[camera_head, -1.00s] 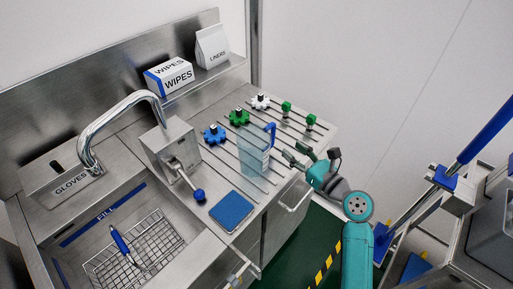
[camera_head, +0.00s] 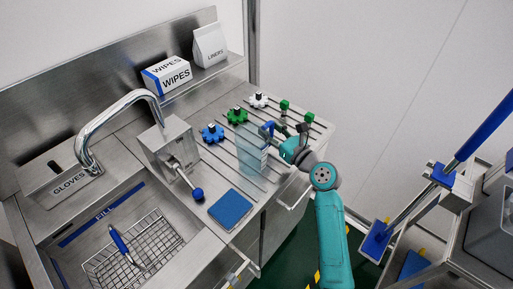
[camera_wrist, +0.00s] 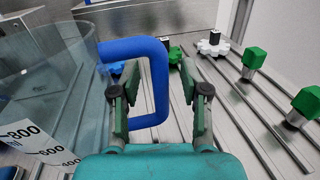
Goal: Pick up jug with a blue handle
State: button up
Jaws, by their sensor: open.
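The jug (camera_head: 250,152) is clear with a blue handle (camera_head: 267,129) and stands upright on the slatted steel counter. In the wrist view the jug's clear wall (camera_wrist: 60,85) with printed volume marks is at the left, and its blue handle (camera_wrist: 158,85) reaches out to the right. My gripper (camera_head: 276,134) is at the handle side of the jug. In the wrist view my gripper (camera_wrist: 158,97) is open, with one finger on each side of the handle's outer upright bar. Whether a finger touches the handle I cannot tell.
Green-topped pegs (camera_head: 284,105) are to the right. A faucet lever (camera_head: 197,194), a blue pad (camera_head: 230,208) and a sink with a wire basket (camera_head: 135,250) lie to the left and front.

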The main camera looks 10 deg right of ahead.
grip_shut()
